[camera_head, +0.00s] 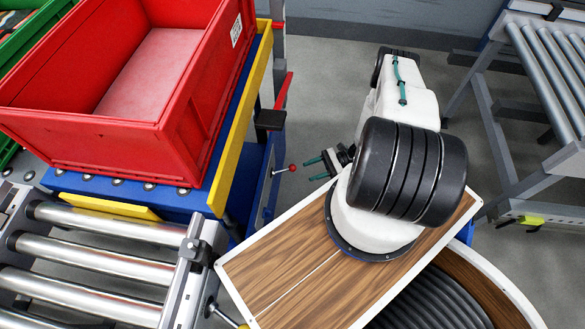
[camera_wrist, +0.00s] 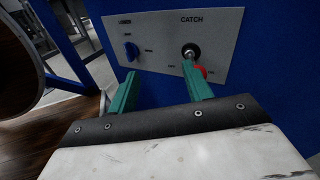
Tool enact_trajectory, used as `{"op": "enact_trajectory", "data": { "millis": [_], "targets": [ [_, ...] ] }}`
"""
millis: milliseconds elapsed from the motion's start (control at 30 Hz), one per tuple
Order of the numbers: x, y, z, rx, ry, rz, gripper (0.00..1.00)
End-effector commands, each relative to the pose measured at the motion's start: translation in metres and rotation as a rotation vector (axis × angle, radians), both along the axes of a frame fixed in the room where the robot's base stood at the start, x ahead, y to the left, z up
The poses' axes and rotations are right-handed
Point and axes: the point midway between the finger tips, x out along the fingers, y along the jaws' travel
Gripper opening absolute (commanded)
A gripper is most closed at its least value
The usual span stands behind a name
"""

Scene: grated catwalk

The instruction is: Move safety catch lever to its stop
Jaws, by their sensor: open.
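The safety catch lever (camera_wrist: 189,56) is on a grey panel (camera_wrist: 160,33) marked CATCH in the wrist view. It has a dark round pivot, a short metal rod and a red ball knob (camera_wrist: 202,71), partly hidden by my right finger. In the head view the red knob (camera_head: 292,168) sticks out from the blue side of the stand. My gripper (camera_head: 311,170) is open and empty, its green fingers pointing at the knob from the right with a small gap. In the wrist view my gripper (camera_wrist: 158,82) has its right fingertip close to the knob; I cannot tell if they touch.
A blue knob (camera_wrist: 131,51) sits left on the same panel. A red crate (camera_head: 85,135) rests on the blue and yellow stand (camera_head: 213,195). A roller conveyor (camera_head: 95,258) is at lower left, another (camera_head: 545,75) at upper right. Grey floor (camera_head: 325,85) is clear between.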

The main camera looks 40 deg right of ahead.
Motion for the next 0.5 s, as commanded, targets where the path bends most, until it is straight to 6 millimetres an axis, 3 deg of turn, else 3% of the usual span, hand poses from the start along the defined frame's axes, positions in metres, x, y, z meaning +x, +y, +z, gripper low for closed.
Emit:
{"op": "enact_trajectory", "data": {
  "millis": [100, 200, 333, 500],
  "targets": [
    [0.002, 0.003, -0.031, 0.021, -0.017, -0.097, 0.50],
    [0.014, -0.004, -0.045, 0.021, -0.051, -0.172, 0.50],
    [0.033, -0.018, -0.045, 0.012, -0.100, -0.234, 0.50],
    [0.045, -0.003, -0.042, 0.014, -0.113, -0.240, 0.50]
  ]
}}
